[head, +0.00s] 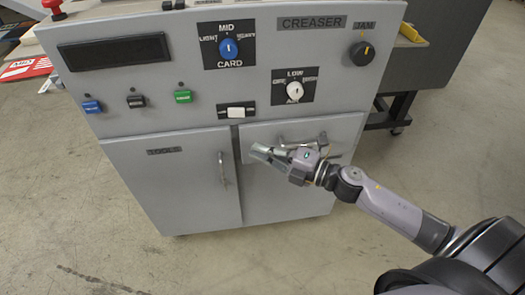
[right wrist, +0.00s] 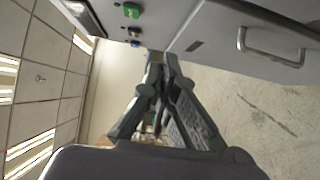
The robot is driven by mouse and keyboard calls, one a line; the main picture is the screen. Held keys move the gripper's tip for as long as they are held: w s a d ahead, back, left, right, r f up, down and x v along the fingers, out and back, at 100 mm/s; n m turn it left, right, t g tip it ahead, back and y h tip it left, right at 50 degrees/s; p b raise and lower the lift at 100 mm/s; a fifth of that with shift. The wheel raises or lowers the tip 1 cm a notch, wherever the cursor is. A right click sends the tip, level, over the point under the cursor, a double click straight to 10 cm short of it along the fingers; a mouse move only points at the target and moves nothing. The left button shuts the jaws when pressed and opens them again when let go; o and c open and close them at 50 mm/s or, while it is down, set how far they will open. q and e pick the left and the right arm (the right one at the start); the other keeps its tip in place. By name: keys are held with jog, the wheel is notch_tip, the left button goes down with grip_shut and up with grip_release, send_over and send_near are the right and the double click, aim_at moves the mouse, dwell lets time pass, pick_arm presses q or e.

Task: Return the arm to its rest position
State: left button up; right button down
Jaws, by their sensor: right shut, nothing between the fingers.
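My right gripper (head: 262,152) is shut and empty in the head view, in front of the grey creaser machine (head: 205,140). Its arm comes in from the lower right. The gripper overlaps the drawer front (head: 338,138) and its handle in the picture; I cannot tell whether it touches them. In the right wrist view the gripper's fingers (right wrist: 155,62) meet, and they point past the green button and the cabinet front. My left gripper is not in either view.
The machine carries a blue card knob (head: 228,48), a white air knob (head: 295,87), a black jam knob (head: 361,53), several buttons and a red emergency stop (head: 53,6). The tools door (head: 170,180) is closed. Open concrete floor (head: 60,200) lies left and in front.

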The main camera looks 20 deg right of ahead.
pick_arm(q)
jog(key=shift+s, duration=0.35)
pick_arm(e)
jog(key=shift+s, duration=0.1)
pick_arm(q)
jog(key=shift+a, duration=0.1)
